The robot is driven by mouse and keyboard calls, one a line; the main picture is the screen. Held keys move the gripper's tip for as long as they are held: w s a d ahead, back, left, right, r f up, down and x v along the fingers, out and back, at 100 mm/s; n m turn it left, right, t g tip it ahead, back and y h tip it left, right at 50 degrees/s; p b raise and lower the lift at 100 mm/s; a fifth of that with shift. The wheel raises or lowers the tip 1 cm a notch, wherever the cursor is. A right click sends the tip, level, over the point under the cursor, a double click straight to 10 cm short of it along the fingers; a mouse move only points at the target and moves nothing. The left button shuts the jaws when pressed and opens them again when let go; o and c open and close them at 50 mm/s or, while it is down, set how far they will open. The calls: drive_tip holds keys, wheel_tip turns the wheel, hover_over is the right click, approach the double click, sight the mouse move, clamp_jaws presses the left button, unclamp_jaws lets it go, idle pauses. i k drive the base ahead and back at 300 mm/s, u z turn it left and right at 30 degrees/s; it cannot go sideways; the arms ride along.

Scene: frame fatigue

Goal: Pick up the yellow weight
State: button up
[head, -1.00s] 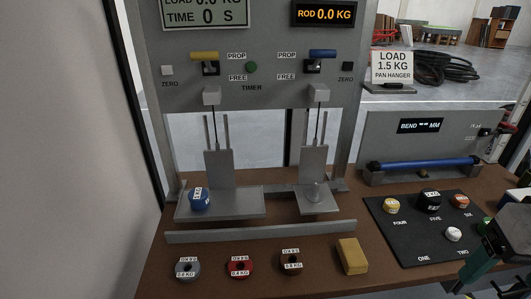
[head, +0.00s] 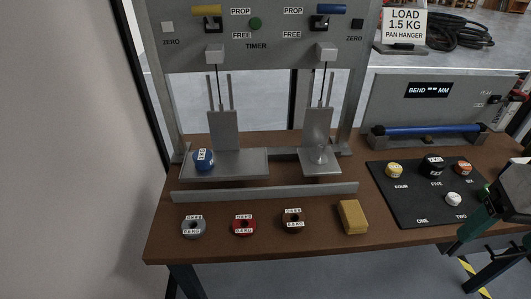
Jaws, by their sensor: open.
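The yellow weight (head: 394,170) is a small round piece with a pale label, standing at the spot marked FOUR on the black mat (head: 410,205). A separate yellow block (head: 352,217) lies on the bench left of the mat. My gripper (head: 466,236) is at the right edge of the head view, by the mat's front right corner, and is partly cut off. It is open, apart from the yellow weight and to its lower right. Its fingertips are hard to make out.
A black weight (head: 434,167), an orange weight (head: 462,168) and a white weight (head: 453,199) share the mat. Grey (head: 193,227), red (head: 244,226) and dark (head: 292,222) ring weights line the bench front. A blue weight (head: 204,160) sits on the left pan (head: 245,163).

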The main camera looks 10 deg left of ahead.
sight(394, 170)
drive_tip(key=k, duration=0.5)
drive_tip(key=z, duration=0.2)
drive_tip(key=i, duration=0.65)
drive_tip(key=u, duration=0.8)
drive_tip(key=i, duration=0.4)
drive_tip(key=u, duration=0.5)
